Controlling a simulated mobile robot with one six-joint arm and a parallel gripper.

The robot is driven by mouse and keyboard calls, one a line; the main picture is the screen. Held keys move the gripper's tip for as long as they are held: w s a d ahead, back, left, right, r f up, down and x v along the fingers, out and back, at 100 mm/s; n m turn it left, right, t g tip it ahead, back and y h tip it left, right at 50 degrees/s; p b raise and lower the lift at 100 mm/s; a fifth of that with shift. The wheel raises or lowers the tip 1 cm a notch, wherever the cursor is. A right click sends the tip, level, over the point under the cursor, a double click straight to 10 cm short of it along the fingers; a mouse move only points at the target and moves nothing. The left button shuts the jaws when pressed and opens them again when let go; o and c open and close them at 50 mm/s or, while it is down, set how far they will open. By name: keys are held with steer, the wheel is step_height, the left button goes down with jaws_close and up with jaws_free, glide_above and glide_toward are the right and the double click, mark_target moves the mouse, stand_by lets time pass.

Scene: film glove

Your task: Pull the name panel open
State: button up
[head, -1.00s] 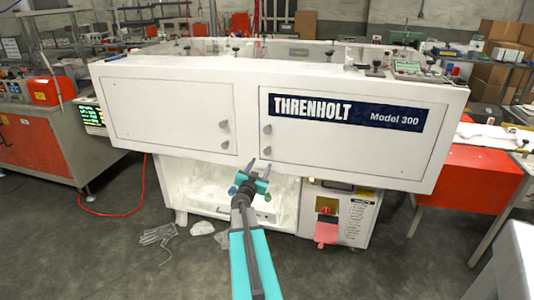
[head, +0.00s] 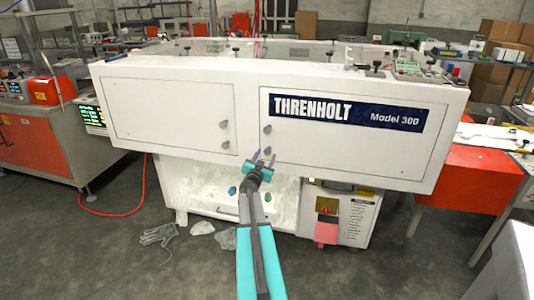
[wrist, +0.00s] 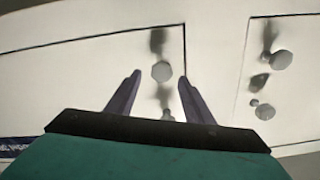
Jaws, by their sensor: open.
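The name panel (head: 345,140) is the white door at the right of the machine's front, with a dark blue "THRENHOLT Model 300" label (head: 345,112). It sits flush and looks closed. Its upper grey knob (head: 267,129) and lower grey knob (head: 267,152) are near its left edge. My gripper (head: 265,155) is open at the lower knob. In the wrist view, which looks upside down, this knob (wrist: 161,71) shows between the open fingertips (wrist: 160,76). I cannot tell whether the fingers reach around it. The upper knob is partly hidden behind the gripper there.
A second closed panel (head: 170,110) with two knobs (head: 224,125) is just left. Below are a white cabinet (head: 190,190) and a control box with a red switch (head: 325,210). A grey glove (head: 157,235) lies on the floor. An orange-sided table (head: 470,180) stands at right.

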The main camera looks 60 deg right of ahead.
mark_target(268, 152)
steer(key=shift+x, duration=2.55)
jaws_close()
steer(key=shift+w+a, duration=0.1)
steer(key=shift+a, duration=0.4)
steer(key=shift+d, duration=0.25)
